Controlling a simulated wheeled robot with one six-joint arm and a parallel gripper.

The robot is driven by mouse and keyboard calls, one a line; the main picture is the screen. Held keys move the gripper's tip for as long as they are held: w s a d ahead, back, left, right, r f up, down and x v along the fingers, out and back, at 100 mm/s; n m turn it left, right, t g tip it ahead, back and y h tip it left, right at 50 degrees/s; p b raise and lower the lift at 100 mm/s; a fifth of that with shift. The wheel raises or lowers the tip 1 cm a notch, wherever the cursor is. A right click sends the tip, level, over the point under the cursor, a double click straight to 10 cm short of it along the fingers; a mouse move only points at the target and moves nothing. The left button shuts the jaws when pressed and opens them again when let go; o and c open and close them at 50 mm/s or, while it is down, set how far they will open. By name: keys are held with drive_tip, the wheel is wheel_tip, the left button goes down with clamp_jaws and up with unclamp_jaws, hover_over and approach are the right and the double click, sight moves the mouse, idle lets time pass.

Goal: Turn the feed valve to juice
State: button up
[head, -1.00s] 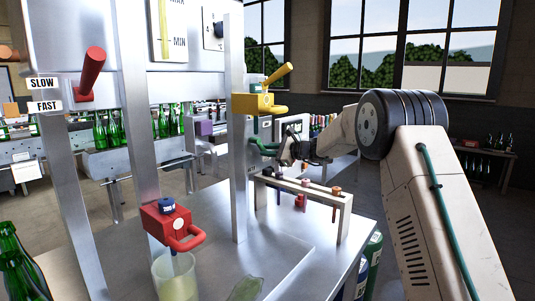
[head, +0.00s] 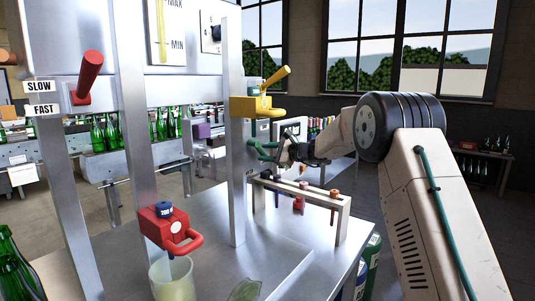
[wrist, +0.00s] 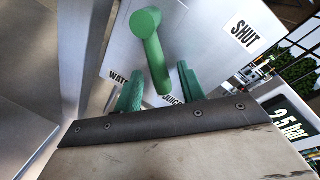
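The feed valve's green lever (wrist: 156,60) shows in the wrist view on a pale panel. Its round hub is at the top and its free end points down, close to the partly covered JUICE label (wrist: 172,99). The WATER label (wrist: 118,77) is to its left and the SHUT label (wrist: 241,34) to its upper right. My gripper (wrist: 160,88) is open, its green fingers apart on either side of the lever's free end, with gaps visible. In the head view my gripper (head: 275,152) is at the steel post; lever and fingers are hard to tell apart there.
A yellow valve (head: 258,106) sits above my gripper on the post. A rack (head: 300,188) with hanging tools stands just below it. A red-handled tap (head: 168,228) over a cup (head: 172,280) is lower left.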

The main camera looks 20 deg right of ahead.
drive_tip(key=v, duration=0.8)
drive_tip(key=shift+w, duration=0.1)
drive_tip(key=s+a+r+n+g+h, duration=0.2)
drive_tip(key=s+a+n+g, duration=0.4)
drive_tip(key=s, duration=0.9)
drive_tip(key=s+a+r+n+g+h, duration=0.15)
drive_tip(key=s+a+n, duration=0.45)
drive_tip(key=s, duration=0.9)
drive_tip(key=s+d+f+n+g+h, duration=0.1)
drive_tip(key=s+d+f+n+h, duration=0.1)
drive_tip(key=s, duration=0.7)
drive_tip(key=s+d+f+n+g+h, duration=0.1)
drive_tip(key=s+d+f+n+h, duration=0.1)
drive_tip(key=s, duration=0.8)
drive_tip(key=s+d+f+n+g+h, duration=0.1)
drive_tip(key=s+f+h, duration=0.3)
drive_tip(key=s, duration=0.6)
wheel_tip(320, 180, down, 2)
drive_tip(key=shift+d+n, duration=0.45)
drive_tip(key=shift+n, duration=0.25)
